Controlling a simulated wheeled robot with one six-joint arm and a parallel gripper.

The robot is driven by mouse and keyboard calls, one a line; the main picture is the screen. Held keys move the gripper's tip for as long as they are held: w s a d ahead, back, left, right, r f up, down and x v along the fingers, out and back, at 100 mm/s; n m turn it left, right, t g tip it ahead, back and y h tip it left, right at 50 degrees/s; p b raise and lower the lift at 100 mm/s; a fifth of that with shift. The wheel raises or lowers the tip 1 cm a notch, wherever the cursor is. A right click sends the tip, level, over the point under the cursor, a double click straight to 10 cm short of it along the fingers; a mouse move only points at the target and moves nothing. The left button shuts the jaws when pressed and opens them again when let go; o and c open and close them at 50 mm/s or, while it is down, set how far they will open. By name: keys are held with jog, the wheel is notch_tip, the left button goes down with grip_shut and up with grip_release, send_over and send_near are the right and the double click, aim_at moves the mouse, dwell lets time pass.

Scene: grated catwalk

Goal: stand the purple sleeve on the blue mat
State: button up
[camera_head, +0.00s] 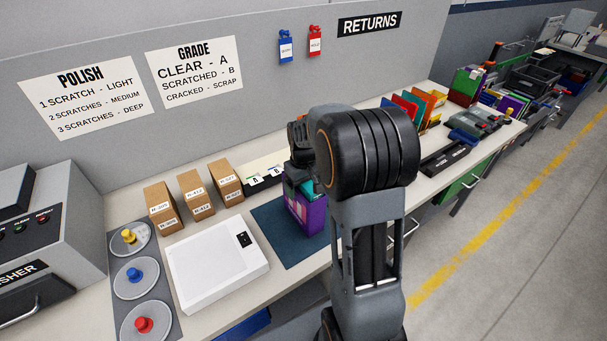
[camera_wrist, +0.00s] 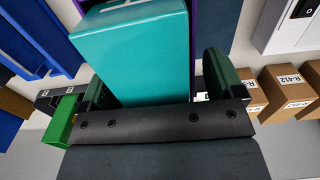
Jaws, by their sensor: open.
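The purple sleeve (camera_head: 312,215) stands upright on the right part of the blue mat (camera_head: 268,222) in the head view. A teal piece shows at its top, and my arm hides part of it. In the wrist view a teal block (camera_wrist: 140,50) fills the space between my fingers, with a thin purple edge (camera_wrist: 195,22) behind it and the dark mat (camera_wrist: 222,22) beyond. My gripper (camera_wrist: 155,85) is open, its dark green fingers on either side of the teal block. I cannot tell whether they touch it. In the head view the fingers are mostly hidden.
A white scale-like box (camera_head: 215,270) lies left of the mat. Labelled cartons (camera_head: 195,195) stand behind it, with colored-knob discs (camera_head: 130,280) further left. Colored folders (camera_head: 415,105) and a black tray (camera_head: 445,158) are to the right. The bench's front edge is close to the mat.

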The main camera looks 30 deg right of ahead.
notch_tip(320, 180, up, 11)
jog(key=shift+f+b, duration=0.1)
jog(key=shift+b, duration=0.35)
jog(key=s+a+t, duration=0.2)
jog(key=s+a, duration=0.2)
jog(key=s, duration=0.4)
jog(key=s+a+m+t, duration=0.1)
jog(key=s+a+t, duration=0.1)
jog(key=s+a, duration=0.3)
jog(key=s, duration=0.3)
jog(key=shift+a+f+t, duration=0.2)
jog(key=shift+t, duration=0.1)
